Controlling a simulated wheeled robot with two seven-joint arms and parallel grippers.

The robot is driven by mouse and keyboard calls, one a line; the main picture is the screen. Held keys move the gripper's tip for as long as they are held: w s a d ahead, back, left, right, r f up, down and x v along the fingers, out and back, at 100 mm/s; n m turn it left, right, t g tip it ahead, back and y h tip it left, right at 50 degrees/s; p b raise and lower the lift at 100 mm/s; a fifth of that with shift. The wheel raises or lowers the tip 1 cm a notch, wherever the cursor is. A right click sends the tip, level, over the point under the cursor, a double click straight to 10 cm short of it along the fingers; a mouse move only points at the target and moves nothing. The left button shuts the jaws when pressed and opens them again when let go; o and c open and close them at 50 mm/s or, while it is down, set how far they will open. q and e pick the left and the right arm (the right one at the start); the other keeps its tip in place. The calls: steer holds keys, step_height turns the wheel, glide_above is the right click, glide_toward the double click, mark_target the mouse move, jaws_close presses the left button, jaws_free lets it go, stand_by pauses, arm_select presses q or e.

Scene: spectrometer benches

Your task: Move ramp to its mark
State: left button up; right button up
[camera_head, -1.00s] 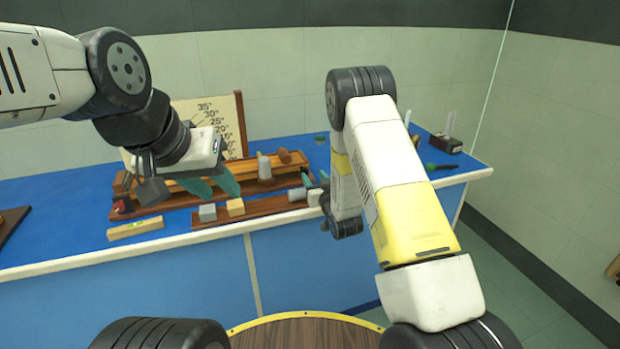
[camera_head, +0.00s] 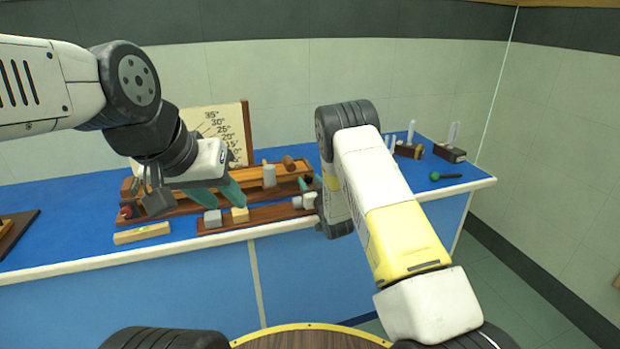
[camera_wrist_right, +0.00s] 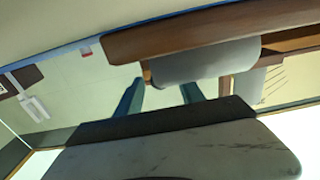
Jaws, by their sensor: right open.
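The ramp appears to be the long orange-brown wooden track (camera_head: 248,179) on the blue bench, in front of the angle board (camera_head: 218,122). I cannot make out its mark. My left gripper (camera_head: 218,197) hangs over the track's left half, its teal fingers apart, with no held object visible. My right gripper is mostly hidden behind its own arm in the head view, near the track's right end. In the right wrist view my right gripper (camera_wrist_right: 163,95) has its teal fingers apart, with a grey cylinder (camera_wrist_right: 208,64) close by; contact is unclear.
A lower wooden strip (camera_head: 265,215) in front carries a grey block (camera_head: 213,218) and a pale wooden block (camera_head: 240,215). A spirit level (camera_head: 142,233) lies front left. Dark stands (camera_head: 450,153) and a green-headed tool (camera_head: 445,176) are at the right.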

steer(key=shift+c, duration=0.4)
jaws_close()
stand_by(0.8)
steer(key=shift+r, duration=0.15)
